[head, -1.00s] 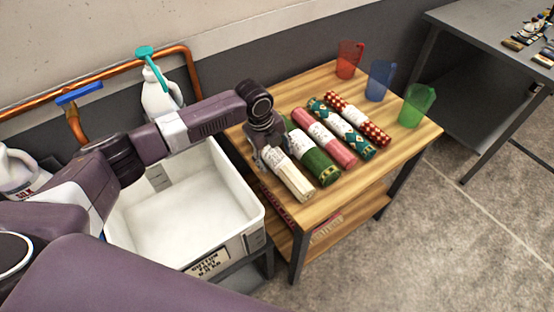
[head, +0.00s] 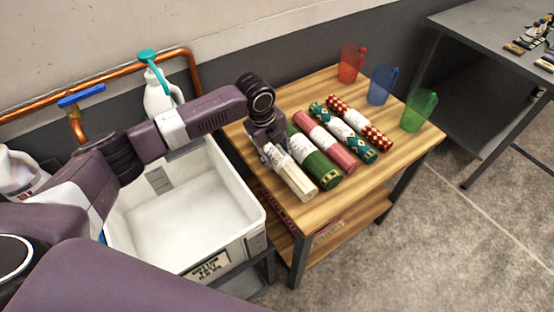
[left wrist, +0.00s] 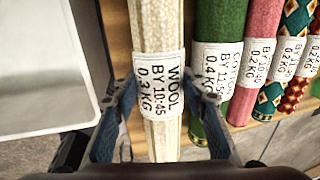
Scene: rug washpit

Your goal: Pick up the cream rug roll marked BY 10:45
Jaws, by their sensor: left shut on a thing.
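The cream rug roll (head: 297,184) lies on the wooden table, the leftmost in a row of rolls. In the left wrist view its label (left wrist: 158,88) reads WOOL, BY 10:45, 0.3 KG. My left gripper (head: 273,154) is over its far part, shut on it with a finger on each side at the label, as the left wrist view (left wrist: 162,92) shows. The roll appears still at table level. My right gripper is not in view.
A green roll (head: 318,168) lies close to the right, then pink (head: 328,143), teal (head: 354,144) and red-checked (head: 370,130) rolls. Red, blue and green jugs (head: 419,111) stand along the back right. A white basin (head: 190,215) is left of the table (head: 385,165).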

